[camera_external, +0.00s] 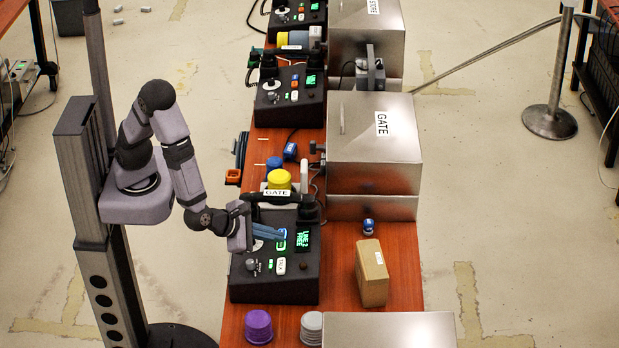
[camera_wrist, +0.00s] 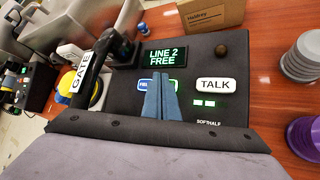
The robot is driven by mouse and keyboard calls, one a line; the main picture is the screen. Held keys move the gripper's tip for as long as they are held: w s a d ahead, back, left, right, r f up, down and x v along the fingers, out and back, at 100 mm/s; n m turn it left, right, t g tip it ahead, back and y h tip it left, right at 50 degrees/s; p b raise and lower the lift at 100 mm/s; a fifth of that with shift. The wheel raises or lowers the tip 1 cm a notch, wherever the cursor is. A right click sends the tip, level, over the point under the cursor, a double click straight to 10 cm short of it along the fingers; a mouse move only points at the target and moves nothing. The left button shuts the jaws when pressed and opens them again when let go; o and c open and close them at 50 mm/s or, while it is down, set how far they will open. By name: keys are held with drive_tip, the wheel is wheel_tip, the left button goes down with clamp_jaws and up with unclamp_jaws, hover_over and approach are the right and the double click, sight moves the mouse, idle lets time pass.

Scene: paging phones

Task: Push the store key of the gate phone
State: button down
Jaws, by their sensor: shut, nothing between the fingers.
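The gate phone (camera_external: 290,290) is a black desk unit with a GATE label on its handset (camera_external: 277,193); its body also fills the middle of the wrist view (camera_wrist: 205,60). Its display (camera_wrist: 164,51) reads LINE 2 FREE. My gripper (camera_external: 284,235) is shut and empty, its blue fingers over the key panel. In the wrist view, the gripper's fingertips (camera_wrist: 158,80) cover the middle of a blue, lit-edged key (camera_wrist: 145,86), whose lettering is partly hidden. I cannot tell whether they touch it. A white TALK key (camera_wrist: 215,85) is to its right. No store lettering is readable on the keys.
A cardboard box (camera_external: 371,273) stands right of the phone. Purple (camera_external: 258,327) and grey (camera_external: 312,328) cups stand at the front. A metal case labelled GATE (camera_external: 375,150) and a yellow-topped item (camera_external: 279,180) are behind. Another phone (camera_external: 290,97) sits farther back.

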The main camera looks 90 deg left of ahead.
drive_tip(key=shift+r, duration=0.2)
drive_tip(key=r+p, duration=0.3)
drive_tip(key=p, duration=0.1)
drive_tip(key=s+r+p, duration=0.1)
drive_tip(key=r, duration=0.1)
drive_tip(key=shift+r+p, duration=0.3)
drive_tip(key=shift+p, duration=0.1)
idle(0.6)
